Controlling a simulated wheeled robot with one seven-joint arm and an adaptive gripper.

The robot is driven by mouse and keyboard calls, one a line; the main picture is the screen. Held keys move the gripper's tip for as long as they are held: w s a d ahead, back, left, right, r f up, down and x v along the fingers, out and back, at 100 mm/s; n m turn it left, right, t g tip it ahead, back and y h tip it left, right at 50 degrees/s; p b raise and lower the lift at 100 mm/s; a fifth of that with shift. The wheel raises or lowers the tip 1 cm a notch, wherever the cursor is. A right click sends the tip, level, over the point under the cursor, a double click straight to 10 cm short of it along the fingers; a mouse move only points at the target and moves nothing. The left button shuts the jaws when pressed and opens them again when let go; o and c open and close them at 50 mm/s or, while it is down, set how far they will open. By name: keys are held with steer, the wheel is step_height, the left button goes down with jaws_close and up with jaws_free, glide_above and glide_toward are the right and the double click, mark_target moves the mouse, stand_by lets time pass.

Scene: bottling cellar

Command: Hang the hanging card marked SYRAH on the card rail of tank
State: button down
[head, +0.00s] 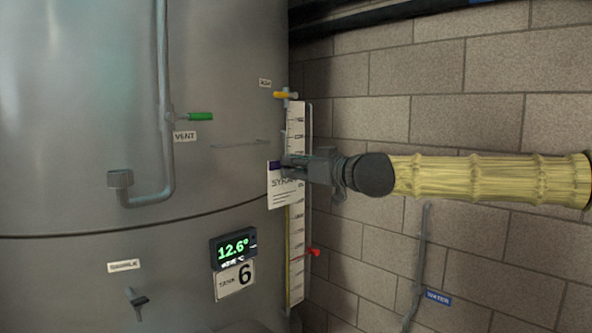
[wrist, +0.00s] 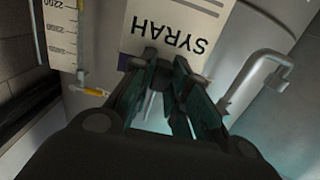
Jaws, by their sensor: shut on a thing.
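The SYRAH card (head: 281,192) is white with a dark purple corner. My gripper (head: 288,166) is shut on it near its upper edge, in front of the right side of the steel tank (head: 80,70). In the wrist view the card (wrist: 140,37) appears upside down at the tips of my gripper (wrist: 165,62). The card rail (head: 240,143) is a thin horizontal bar on the tank, left of and a little above the card. A gap shows between card and rail in the head view. The tank's plate (head: 235,282) reads TANK 6.
A level gauge (head: 296,230) with a yellow-handled valve (head: 286,95) and a red valve (head: 313,252) stands just behind the card. A bent pipe (head: 168,150) with a green VENT handle (head: 200,116) is left of the rail. A lit display (head: 233,249) sits below.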

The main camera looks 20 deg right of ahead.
mark_target(282, 166)
steer(key=shift+b+x, duration=2.1)
steer(key=shift+b, duration=0.9)
steer(key=shift+w+a+b, duration=0.3)
steer(key=shift+w+b, duration=0.3)
steer(key=shift+b, duration=0.4)
steer(key=shift+w+a+r, duration=0.15)
steer(key=shift+w, duration=0.3)
steer(key=w+a+f+b, duration=0.2)
steer(key=w+a+f, duration=0.1)
steer(key=w, duration=0.5)
steer(key=shift+w, duration=0.25)
steer(key=c, duration=1.3)
jaws_free()
